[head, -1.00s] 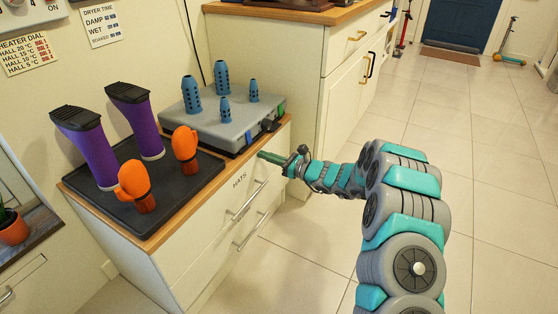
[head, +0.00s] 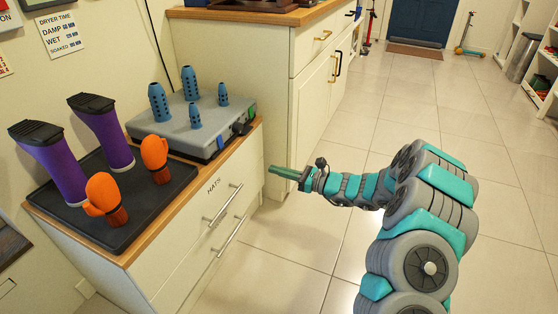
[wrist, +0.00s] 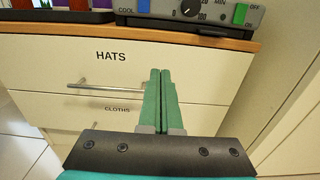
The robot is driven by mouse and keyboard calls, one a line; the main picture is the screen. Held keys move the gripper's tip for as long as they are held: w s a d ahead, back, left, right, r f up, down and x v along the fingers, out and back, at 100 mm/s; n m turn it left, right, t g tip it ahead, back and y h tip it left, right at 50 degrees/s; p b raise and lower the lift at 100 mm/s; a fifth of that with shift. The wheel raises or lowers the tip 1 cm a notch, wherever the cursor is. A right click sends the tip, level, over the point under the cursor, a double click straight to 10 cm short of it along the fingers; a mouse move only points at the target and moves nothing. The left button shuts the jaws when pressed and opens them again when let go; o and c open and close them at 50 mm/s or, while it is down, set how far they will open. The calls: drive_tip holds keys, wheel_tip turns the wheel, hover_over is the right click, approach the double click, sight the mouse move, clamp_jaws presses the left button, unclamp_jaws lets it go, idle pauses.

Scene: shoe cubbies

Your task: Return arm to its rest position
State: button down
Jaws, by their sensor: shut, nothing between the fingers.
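My gripper (head: 272,170) is shut and empty, its green fingers pressed together. In the head view it is held in the air at the right of the drawer cabinet, pointing left toward it. In the wrist view the closed fingers (wrist: 160,78) point at the front of the cabinet, in front of the HATS drawer (wrist: 40,65) and its handle. My arm stretches in from the lower right of the head view. The HATS drawer (head: 205,205) looks closed.
On the cabinet stand a grey dryer box (head: 185,130) with blue pegs, and a black tray (head: 115,232) with purple boots (head: 55,165) and orange gloves (head: 103,195). A taller cream cabinet (head: 235,90) stands behind. Tiled floor (head: 300,240) is open to the right.

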drive_tip(key=s+a+r+n+g+h, duration=0.1)
drive_tip(key=s+a+r+n+g, duration=0.25)
drive_tip(key=s, duration=0.55)
drive_tip(key=s+a+r+n+g+h+p, duration=0.1)
drive_tip(key=s+r+n+g+h, duration=0.15)
drive_tip(key=s+r+n, duration=0.45)
drive_tip(key=s+a+r+n+g, duration=0.2)
drive_tip(key=s+n+g, duration=0.2)
drive_tip(key=s, duration=0.6)
drive_tip(key=s+d+n+h+p, duration=0.1)
drive_tip(key=s+d+n+h, duration=0.5)
drive_tip(key=s, duration=0.7)
drive_tip(key=s+d+n+h, duration=0.1)
drive_tip(key=s+d+h, duration=0.2)
drive_tip(key=s+d, duration=0.2)
drive_tip(key=s+d+n+t+h+p, duration=0.1)
drive_tip(key=s+d+h, duration=0.3)
drive_tip(key=d, duration=0.8)
drive_tip(key=shift+s+f, duration=0.15)
drive_tip(key=shift+s, duration=0.5)
